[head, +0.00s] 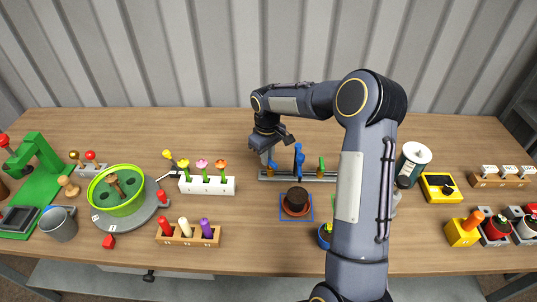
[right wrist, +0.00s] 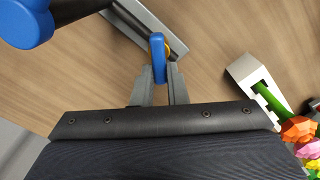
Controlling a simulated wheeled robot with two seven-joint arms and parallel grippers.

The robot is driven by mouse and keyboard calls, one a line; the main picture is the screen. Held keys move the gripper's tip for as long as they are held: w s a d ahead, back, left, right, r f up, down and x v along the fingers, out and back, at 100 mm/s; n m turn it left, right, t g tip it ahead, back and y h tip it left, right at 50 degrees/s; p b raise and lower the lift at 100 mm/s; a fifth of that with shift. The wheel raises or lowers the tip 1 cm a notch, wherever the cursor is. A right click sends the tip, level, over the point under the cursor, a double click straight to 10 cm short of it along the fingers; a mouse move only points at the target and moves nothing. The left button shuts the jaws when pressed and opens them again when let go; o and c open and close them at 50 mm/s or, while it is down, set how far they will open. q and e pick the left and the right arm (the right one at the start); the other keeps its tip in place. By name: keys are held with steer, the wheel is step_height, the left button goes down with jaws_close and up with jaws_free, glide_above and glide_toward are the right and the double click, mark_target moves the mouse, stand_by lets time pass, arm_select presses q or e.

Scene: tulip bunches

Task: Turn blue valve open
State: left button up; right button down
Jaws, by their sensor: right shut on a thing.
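A grey rail (head: 266,176) with valve handles stands near the middle of the table. My right gripper (head: 268,155) reaches down to its left end. It is shut on a small blue valve handle (head: 273,164). In the right wrist view, the blue handle (right wrist: 158,52) sits between the two fingertips of the gripper (right wrist: 157,82), with a bit of yellow behind it. A taller blue part (head: 298,158) stands just right of it; a big blue shape (right wrist: 22,22) fills the top left of the right wrist view. My left gripper is not in view.
A green handle (head: 321,165) is further right on the rail, beside my right arm. A white flower block (head: 207,186) with tulips stands to the left. A dark brown round thing (head: 296,199) is in front of the rail. My arm hides the table right of the rail.

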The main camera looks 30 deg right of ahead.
steer(key=n, duration=0.4)
steer(key=shift+s+a, duration=0.15)
steer(key=shift+a, duration=0.1)
steer(key=shift+s+a+n+p, duration=0.15)
steer(key=shift+n+p, duration=0.15)
steer(key=shift+n, duration=1.4)
steer(key=c, duration=1.4)
jaws_free()
steer(key=shift+c, duration=0.2)
step_height(320, 180, up, 8)
